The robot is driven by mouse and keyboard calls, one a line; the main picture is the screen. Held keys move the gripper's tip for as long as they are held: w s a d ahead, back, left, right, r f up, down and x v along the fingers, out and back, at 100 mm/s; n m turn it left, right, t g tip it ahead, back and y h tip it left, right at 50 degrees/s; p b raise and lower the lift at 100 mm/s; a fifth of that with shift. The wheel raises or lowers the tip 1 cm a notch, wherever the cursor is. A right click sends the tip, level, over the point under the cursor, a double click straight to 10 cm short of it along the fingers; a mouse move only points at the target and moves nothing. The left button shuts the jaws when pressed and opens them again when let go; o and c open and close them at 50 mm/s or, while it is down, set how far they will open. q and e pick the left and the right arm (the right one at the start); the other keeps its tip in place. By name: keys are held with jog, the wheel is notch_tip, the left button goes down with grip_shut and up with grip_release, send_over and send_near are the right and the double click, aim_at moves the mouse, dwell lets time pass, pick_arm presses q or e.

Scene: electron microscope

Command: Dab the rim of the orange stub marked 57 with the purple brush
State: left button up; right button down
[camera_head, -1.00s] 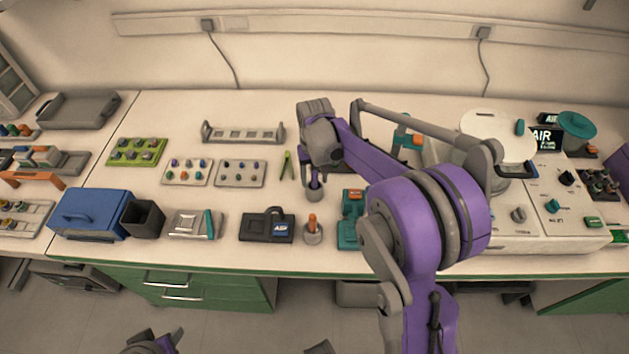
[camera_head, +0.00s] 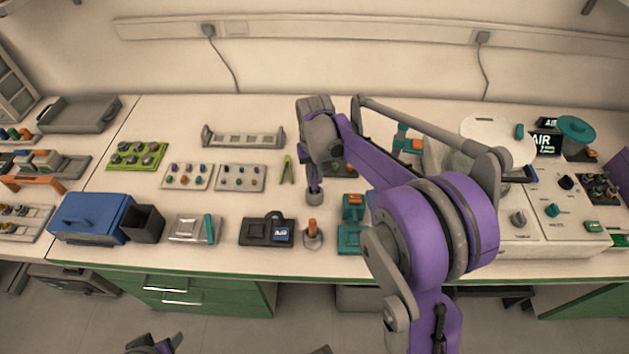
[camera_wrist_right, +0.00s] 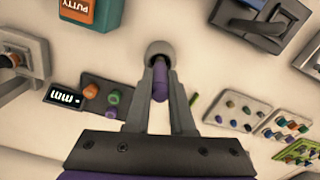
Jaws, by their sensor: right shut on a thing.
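My right gripper (camera_head: 314,187) points down at a small grey pot (camera_head: 314,199) on the bench. In the right wrist view its fingers (camera_wrist_right: 161,75) are shut on the purple brush (camera_wrist_right: 160,85). The brush's lower end is hidden in the round grey pot (camera_wrist_right: 160,50). A dark block beside it holds an orange stub (camera_wrist_right: 91,91) and others in purple and green; no number is legible. More coloured stubs, some orange, sit in a pale tray (camera_head: 187,186). My left gripper (camera_head: 163,344) shows only partly at the bottom edge.
A second grey pot with an orange handle (camera_head: 312,230) stands in front, beside a teal unit (camera_head: 351,236) and a dark case (camera_head: 258,233). Green tweezers (camera_head: 286,169) lie to the left. A rack (camera_head: 243,140) stands behind. A large white instrument (camera_head: 500,225) fills the right.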

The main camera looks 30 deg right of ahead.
notch_tip(320, 180, up, 8)
jog(key=shift+r+p, duration=0.2)
jog(key=shift+p, duration=0.2)
pick_arm(q)
jog(key=r+p, duration=0.1)
jog(key=r, duration=0.1)
jog(key=w+r+p, duration=0.1)
jog(key=r+p, duration=0.1)
jog(key=r, duration=0.1)
jog(key=shift+w, duration=0.15)
pick_arm(e)
notch_tip(320, 180, up, 6)
jog(key=shift+f, duration=0.25)
jog(key=shift+s+d, duration=0.1)
jog(key=shift+d, duration=0.05)
